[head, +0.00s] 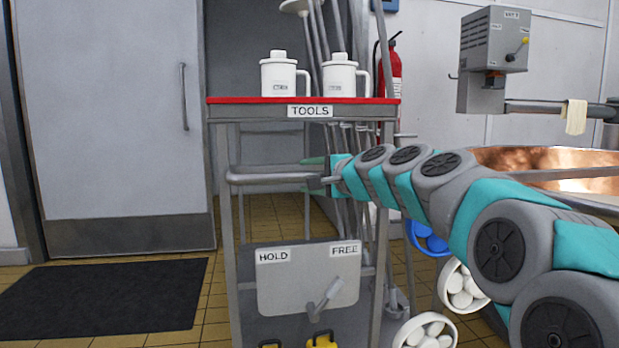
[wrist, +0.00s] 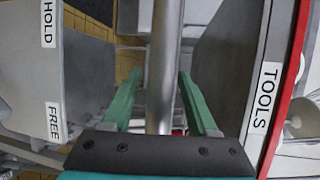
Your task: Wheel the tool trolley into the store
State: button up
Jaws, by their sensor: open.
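The tool trolley (head: 305,100) stands in front of me in the head view, with a red-edged top labelled TOOLS. Its grey handle bar (head: 268,179) runs across the near side below the top. A panel (head: 290,285) lower down carries HOLD and FREE labels, and its lever (head: 323,300) tilts toward the FREE side. My gripper (head: 328,180) is at the right part of the handle bar. In the wrist view my gripper (wrist: 161,78) is open, with the bar (wrist: 164,60) between its teal fingers. Contact with the bar cannot be told.
Two white lidded mugs (head: 279,75) stand on the trolley top. A grey door (head: 110,120) and a dark mat (head: 105,298) are at left. White-ended round items (head: 425,332) lie low at right. A fire extinguisher (head: 390,72) and a copper vat (head: 550,160) are behind at right.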

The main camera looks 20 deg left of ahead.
grip_shut()
dwell(0.4)
dwell(0.9)
